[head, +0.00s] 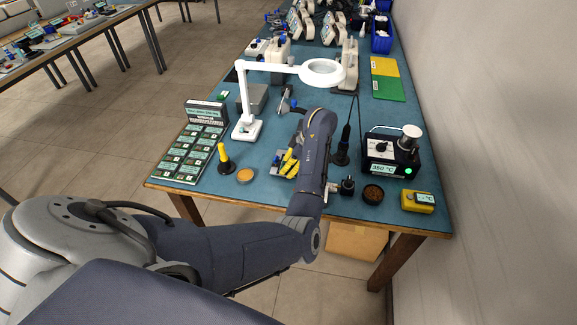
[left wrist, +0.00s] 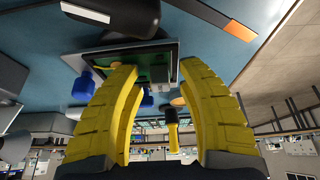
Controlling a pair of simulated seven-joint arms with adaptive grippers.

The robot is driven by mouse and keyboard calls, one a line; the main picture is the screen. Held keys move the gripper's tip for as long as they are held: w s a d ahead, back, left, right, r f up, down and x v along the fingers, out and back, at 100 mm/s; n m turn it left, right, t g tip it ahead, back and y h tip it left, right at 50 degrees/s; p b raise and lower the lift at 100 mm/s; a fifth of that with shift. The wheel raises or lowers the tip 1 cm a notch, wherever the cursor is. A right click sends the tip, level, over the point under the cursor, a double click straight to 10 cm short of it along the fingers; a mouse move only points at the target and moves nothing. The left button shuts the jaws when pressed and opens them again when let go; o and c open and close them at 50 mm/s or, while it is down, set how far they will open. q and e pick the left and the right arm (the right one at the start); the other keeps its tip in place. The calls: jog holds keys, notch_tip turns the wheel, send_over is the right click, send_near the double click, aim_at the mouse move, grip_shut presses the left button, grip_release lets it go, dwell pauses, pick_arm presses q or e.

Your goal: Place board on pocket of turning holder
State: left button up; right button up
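My left gripper (head: 292,158) has yellow fingers and is down at the turning holder (head: 277,166), near the table's front middle. The arm hides much of the holder in the head view. In the left wrist view, my left gripper (left wrist: 157,75) has its fingertips apart on either side of a green board (left wrist: 153,68). The board lies over the holder's grey plate (left wrist: 75,62), beside blue knobs. I cannot tell whether the fingers touch the board's edges or whether it is seated in the pocket. My right gripper is not in view.
A tray of green boards (head: 184,172) lies left. A yellow-handled tool (head: 225,155) and round orange tin (head: 245,175) stand nearer. A white magnifier lamp (head: 245,126) rises behind. At right are a soldering station (head: 391,155), dark cup (head: 373,194) and yellow box (head: 417,201).

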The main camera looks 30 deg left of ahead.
pick_arm(q)
jog(key=shift+v, duration=3.95)
jog(key=shift+a, duration=0.1)
